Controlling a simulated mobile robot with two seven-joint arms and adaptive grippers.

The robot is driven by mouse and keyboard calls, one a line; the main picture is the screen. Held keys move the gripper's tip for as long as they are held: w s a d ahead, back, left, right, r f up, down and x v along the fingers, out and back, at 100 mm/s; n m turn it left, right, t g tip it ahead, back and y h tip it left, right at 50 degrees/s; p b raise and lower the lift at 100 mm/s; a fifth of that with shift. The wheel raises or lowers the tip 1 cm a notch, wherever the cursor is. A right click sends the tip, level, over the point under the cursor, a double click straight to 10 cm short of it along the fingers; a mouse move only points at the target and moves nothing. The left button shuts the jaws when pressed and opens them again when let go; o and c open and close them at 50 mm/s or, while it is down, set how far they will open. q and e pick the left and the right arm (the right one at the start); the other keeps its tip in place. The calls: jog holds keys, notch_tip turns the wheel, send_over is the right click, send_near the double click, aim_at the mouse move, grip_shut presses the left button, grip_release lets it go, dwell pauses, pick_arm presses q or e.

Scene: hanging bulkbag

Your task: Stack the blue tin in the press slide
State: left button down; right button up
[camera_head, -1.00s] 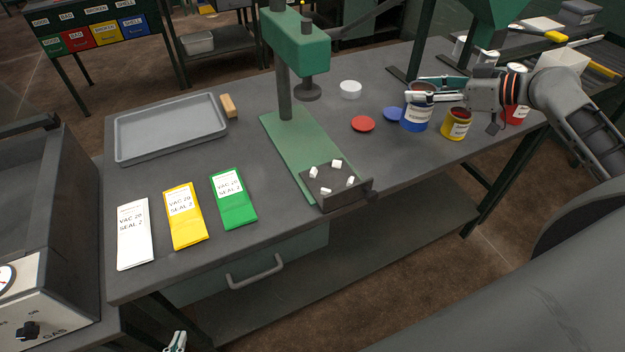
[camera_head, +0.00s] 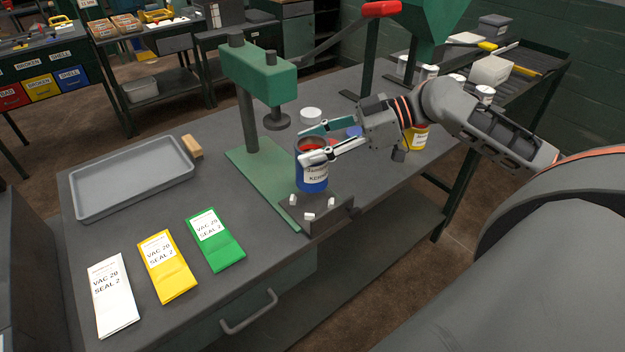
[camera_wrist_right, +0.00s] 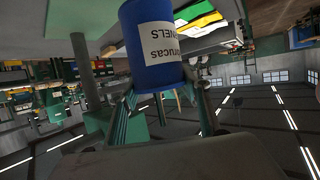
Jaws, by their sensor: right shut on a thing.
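My right gripper (camera_head: 309,147) is shut on the blue tin (camera_head: 315,181), with one finger on each side near its rim. The tin is upright, its open top shows reddish contents, and a pale label faces front. In the right wrist view the blue tin (camera_wrist_right: 148,62) sits between the fingers. The press slide (camera_head: 334,217) is a dark plate with small white blocks at the front of the green press base. The tin is over the slide's rear part and hides it; I cannot tell whether they touch. My left gripper is not in view.
The green press head (camera_head: 262,75) and its ram (camera_head: 277,120) stand behind and left of the tin. A grey tray (camera_head: 130,180) and white, yellow and green packets (camera_head: 215,240) lie left. A white lid (camera_head: 311,114) and a yellow tin (camera_head: 416,138) are behind.

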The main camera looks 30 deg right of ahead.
aim_at(314, 168)
jog(key=shift+f, duration=3.15)
jog(key=shift+f, duration=0.4)
jog(key=o, duration=1.6)
jog(key=shift+r, duration=0.1)
jog(key=shift+r, duration=0.2)
jog(key=shift+d+r, duration=0.15)
jog(key=v, duration=1.1)
jog(key=shift+s+d, duration=0.25)
